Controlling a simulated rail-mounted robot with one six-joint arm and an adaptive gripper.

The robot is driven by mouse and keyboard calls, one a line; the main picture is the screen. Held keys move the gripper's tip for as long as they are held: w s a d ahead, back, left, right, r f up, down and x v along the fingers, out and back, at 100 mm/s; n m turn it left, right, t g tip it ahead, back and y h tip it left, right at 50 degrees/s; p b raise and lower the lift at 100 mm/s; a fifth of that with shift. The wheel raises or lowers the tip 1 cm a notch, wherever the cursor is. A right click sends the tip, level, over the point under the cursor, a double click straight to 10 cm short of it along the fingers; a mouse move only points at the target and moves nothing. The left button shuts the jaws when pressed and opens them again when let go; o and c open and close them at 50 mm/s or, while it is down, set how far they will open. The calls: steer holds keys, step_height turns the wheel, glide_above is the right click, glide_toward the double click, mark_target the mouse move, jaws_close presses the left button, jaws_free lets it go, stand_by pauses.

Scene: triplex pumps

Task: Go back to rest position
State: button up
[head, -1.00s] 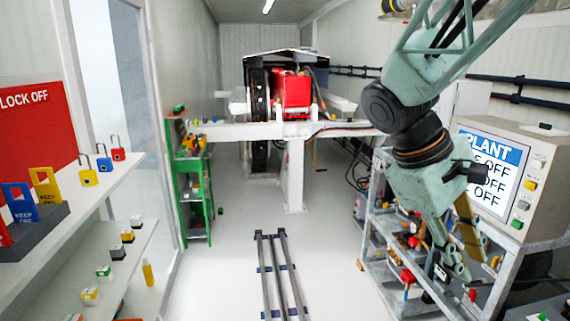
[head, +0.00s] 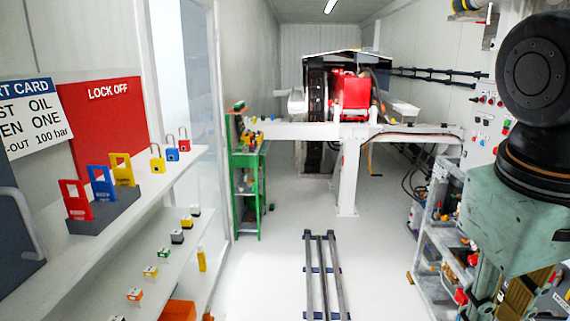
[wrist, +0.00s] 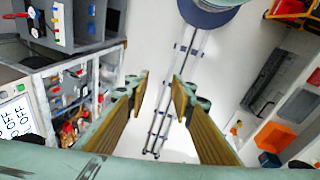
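My gripper (wrist: 163,90) is open in the wrist view, with its two tan-padded fingers apart and only floor and rails seen between them. In the head view my gripper (head: 515,298) hangs at the lower right, pointing down in front of the grey shelf rack (head: 436,220). Its fingertips are cut off by the bottom edge there.
Floor rails (head: 322,270) run forward to a white frame (head: 348,175) with a red pump (head: 352,92). At left, a white shelf (head: 130,215) holds padlocks and coloured tags. A green stand (head: 246,185) is beyond it. The floor around the rails is clear.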

steer(key=s+a+r+t+y, duration=0.1)
steer(key=s+a+t+y, duration=0.1)
steer(key=a, duration=0.5)
steer(key=shift+s+a+m, duration=0.4)
steer(key=shift+s, duration=0.45)
